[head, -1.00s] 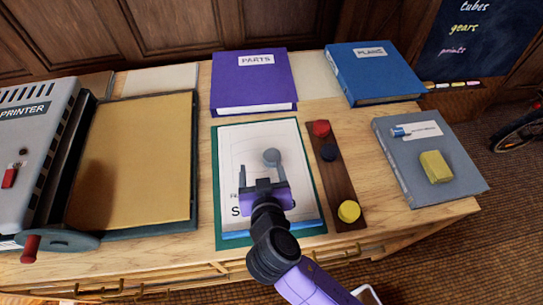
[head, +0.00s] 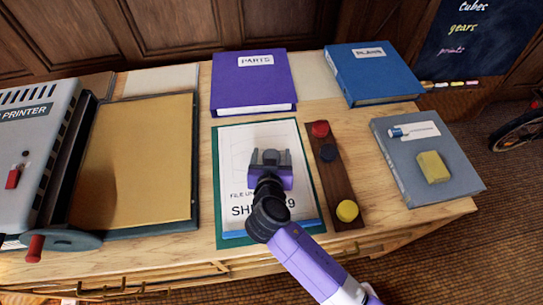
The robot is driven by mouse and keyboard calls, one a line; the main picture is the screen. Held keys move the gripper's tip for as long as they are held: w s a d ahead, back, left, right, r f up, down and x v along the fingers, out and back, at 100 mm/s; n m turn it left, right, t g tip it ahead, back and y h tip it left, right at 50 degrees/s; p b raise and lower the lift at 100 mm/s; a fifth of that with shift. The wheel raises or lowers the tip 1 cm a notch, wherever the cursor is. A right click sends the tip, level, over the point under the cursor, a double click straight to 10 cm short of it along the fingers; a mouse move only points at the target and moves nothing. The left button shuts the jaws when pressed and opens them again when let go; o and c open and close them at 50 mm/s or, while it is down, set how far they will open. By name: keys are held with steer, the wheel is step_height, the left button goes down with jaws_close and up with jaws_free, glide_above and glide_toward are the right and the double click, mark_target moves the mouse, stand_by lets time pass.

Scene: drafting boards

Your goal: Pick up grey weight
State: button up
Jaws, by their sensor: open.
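The grey weight (head: 270,155) stands on the white paper sheet (head: 234,145), towards its upper middle. Only a small part of it shows in the head view, between the fingers of my gripper (head: 270,157). My gripper is open, with one finger at each side of the weight in the picture. Whether the fingers touch it cannot be told. The purple gripper body and my arm hide the near side of the weight.
The sheet lies on a green board (head: 229,240). A dark wooden strip (head: 331,180) with red, dark blue and yellow round pieces lies close to its right. A purple PARTS binder (head: 254,82) and a blue PLANS binder (head: 374,75) lie behind. A grey folder (head: 448,185) lies at right.

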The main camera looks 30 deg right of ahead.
steer(key=shift+c, duration=0.2)
jaws_close()
steer(key=shift+r, duration=0.15)
